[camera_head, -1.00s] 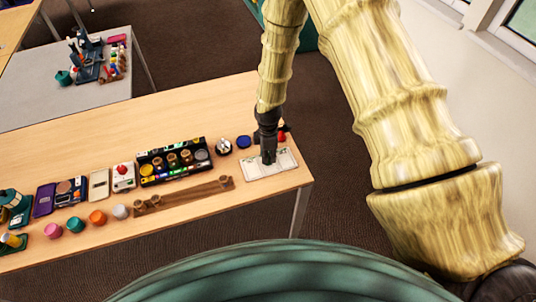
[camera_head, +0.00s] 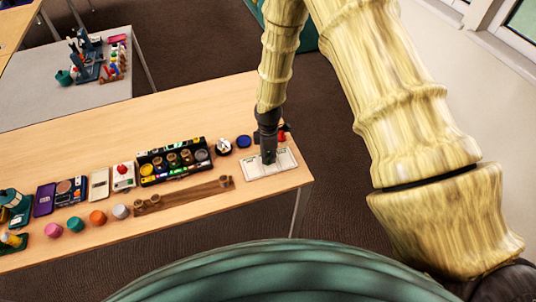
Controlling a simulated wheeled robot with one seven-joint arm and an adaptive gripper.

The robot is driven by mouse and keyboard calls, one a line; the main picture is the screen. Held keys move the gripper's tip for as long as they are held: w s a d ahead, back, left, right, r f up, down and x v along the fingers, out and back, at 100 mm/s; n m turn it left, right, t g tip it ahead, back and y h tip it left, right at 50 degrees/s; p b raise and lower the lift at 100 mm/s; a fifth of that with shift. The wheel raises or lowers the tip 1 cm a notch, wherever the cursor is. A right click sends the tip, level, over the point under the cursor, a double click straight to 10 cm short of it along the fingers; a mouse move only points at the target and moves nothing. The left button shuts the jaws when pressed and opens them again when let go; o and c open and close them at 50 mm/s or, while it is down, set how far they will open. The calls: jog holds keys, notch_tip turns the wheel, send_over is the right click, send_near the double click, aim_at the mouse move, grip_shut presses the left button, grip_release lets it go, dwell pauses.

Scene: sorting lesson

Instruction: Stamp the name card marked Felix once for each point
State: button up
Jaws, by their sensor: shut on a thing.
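My gripper (camera_head: 268,157) points down over the white card board (camera_head: 255,172) at the right end of the wooden table. It is shut on a small dark thing, apparently a stamp, mostly hidden by the fingers. Its lower end is at or just above the board; I cannot tell if it touches. The board has faint marks, too small to read, so I cannot make out the name Felix. A blue round pad (camera_head: 244,141) lies behind the board to the left. A red thing (camera_head: 282,137) stands behind it, partly hidden by my gripper.
A black rack (camera_head: 148,171) with several round pieces stands left of the board. A long brown wooden holder (camera_head: 190,192) lies in front of it. Orange (camera_head: 98,217), green (camera_head: 76,225) and pink (camera_head: 54,230) pieces line the front left. The table (camera_head: 150,119) is clear behind.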

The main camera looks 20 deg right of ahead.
jog(key=shift+r, duration=0.1)
jog(key=shift+r+p, duration=2.15)
jog(key=shift+r, duration=1.25)
